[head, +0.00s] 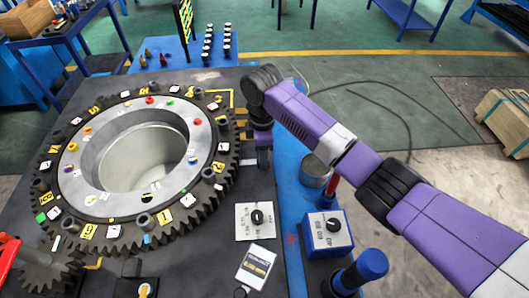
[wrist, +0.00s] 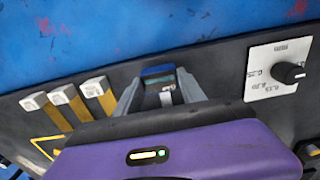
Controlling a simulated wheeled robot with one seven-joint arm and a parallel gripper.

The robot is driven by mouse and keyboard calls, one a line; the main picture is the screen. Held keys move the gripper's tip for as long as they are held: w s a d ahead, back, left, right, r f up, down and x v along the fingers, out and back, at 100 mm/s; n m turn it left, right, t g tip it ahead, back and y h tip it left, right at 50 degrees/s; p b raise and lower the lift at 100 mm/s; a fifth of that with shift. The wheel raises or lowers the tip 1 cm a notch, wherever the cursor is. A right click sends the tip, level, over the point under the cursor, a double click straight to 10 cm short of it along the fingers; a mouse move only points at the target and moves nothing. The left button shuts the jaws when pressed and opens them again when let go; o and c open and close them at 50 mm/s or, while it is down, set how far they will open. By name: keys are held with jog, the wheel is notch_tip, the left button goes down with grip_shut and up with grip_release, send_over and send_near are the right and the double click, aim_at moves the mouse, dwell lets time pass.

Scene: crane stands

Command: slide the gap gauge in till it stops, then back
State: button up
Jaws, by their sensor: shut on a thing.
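My gripper (head: 263,158) points down at the right edge of the dark table, beside the big toothed ring (head: 225,172). In the wrist view my two grey fingers (wrist: 158,92) are closed on a small piece with a blue top and a pale metal strip, which looks like the gap gauge (wrist: 158,72). Its lower end is hidden behind my gripper body, so I cannot tell whether it sits in a gap. In the head view my gripper hides the gauge.
A white dial plate (head: 255,221) with a black knob is close by, also in the wrist view (wrist: 262,84). Several brass strips with pale ends (wrist: 65,95) lie left of my fingers. A blue dial box (head: 328,232) and a metal cup (head: 314,172) stand right, under my arm.

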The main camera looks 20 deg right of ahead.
aim_at(248, 162)
jog(key=shift+w+a, duration=0.25)
jog(key=shift+a, duration=0.45)
jog(key=shift+w+a, duration=0.2)
jog(key=shift+a, duration=0.55)
jog(key=shift+w+a, duration=0.25)
jog(key=shift+a, duration=0.45)
jog(key=o, duration=1.4)
jog(key=shift+a, duration=0.15)
jog(key=shift+c, duration=0.2)
jog(key=shift+r, duration=0.1)
notch_tip(248, 162, up, 8)
jog(key=b, duration=0.1)
jog(key=shift+f, duration=0.2)
